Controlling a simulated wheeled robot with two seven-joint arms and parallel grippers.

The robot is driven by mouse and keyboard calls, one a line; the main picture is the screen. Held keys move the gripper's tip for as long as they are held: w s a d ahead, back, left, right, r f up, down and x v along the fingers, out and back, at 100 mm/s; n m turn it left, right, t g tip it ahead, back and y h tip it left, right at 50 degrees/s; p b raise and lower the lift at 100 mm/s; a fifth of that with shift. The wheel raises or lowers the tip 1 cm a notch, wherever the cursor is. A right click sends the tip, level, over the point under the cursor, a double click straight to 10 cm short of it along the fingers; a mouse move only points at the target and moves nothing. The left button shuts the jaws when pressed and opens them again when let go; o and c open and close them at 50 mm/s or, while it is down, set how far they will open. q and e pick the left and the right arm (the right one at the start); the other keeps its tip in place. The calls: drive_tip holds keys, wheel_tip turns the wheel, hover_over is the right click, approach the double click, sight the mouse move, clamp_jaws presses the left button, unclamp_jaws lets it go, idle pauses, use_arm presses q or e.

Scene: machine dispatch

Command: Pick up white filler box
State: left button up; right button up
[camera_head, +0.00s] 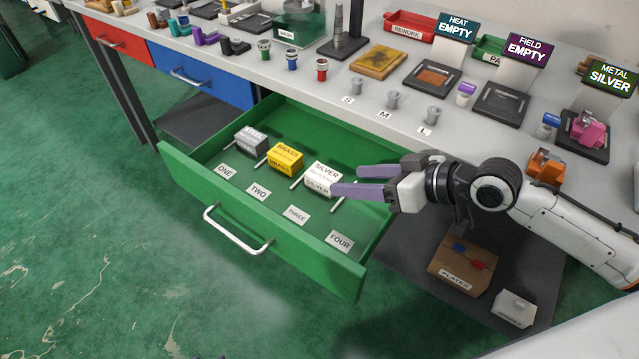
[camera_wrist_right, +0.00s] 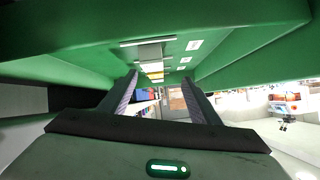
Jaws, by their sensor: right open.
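The white box labelled SILVER (camera_head: 323,177) sits in the open green drawer (camera_head: 290,250), at the right end of a row of boxes. It also shows in the right wrist view (camera_wrist_right: 150,52), beyond and between the fingers. My right gripper (camera_head: 346,181) is open, with its purple fingers spread just right of the white box. One fingertip overlaps the box's edge in the head view; I cannot tell whether they touch. The fingers also show in the wrist view (camera_wrist_right: 160,88) with nothing gripped between them. My left gripper is not in view.
A yellow BRASS box (camera_head: 286,158) and a grey STEEL box (camera_head: 251,141) stand left of the white box, with thin white dividers between. The workbench (camera_head: 375,115) edge is behind the drawer. A brown PLATES box (camera_head: 462,265) and a small white box (camera_head: 514,309) are on the lower shelf.

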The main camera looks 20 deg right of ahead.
sight(330, 177)
drive_tip(key=n, duration=0.1)
drive_tip(key=w+n, duration=0.1)
drive_tip(key=shift+d+f+n+t, duration=0.3)
drive_tip(key=shift+d+f, duration=0.05)
drive_tip(key=shift+d, duration=0.05)
drive_tip(key=x, duration=0.4)
drive_tip(key=shift+w+a+f, duration=0.2)
drive_tip(key=shift+w+a, duration=0.05)
drive_tip(key=shift+w, duration=0.05)
drive_tip(key=x, duration=0.5)
drive_tip(key=shift+f+b, duration=0.3)
drive_tip(key=shift+b, duration=0.05)
drive_tip(key=c, duration=1.2)
